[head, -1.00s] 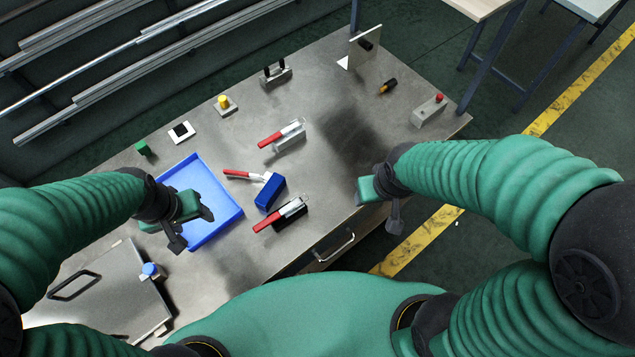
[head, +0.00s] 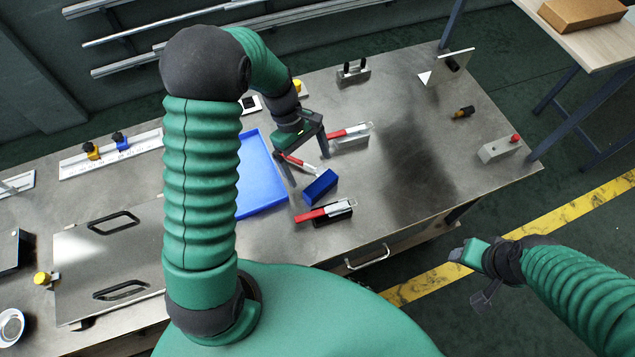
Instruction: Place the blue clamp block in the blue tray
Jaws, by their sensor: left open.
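The blue clamp block (head: 320,187) lies on the metal bench, with its red and white lever (head: 297,163) reaching up and left. The blue tray (head: 262,178) lies just left of it, partly hidden behind my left arm. My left gripper (head: 305,165) is open and empty. Its fingers point down above the bench, just up and left of the block, around the lever's red end in the picture; I cannot tell if they touch it. My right gripper (head: 468,283) hangs off the bench's front edge at lower right, with its fingers apart and nothing between them.
Two other red-handled clamps flank the block: a black-based one (head: 330,213) in front and a grey-based one (head: 350,136) behind. A grey block with a red button (head: 500,148) stands at the right. The bench's middle right is clear.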

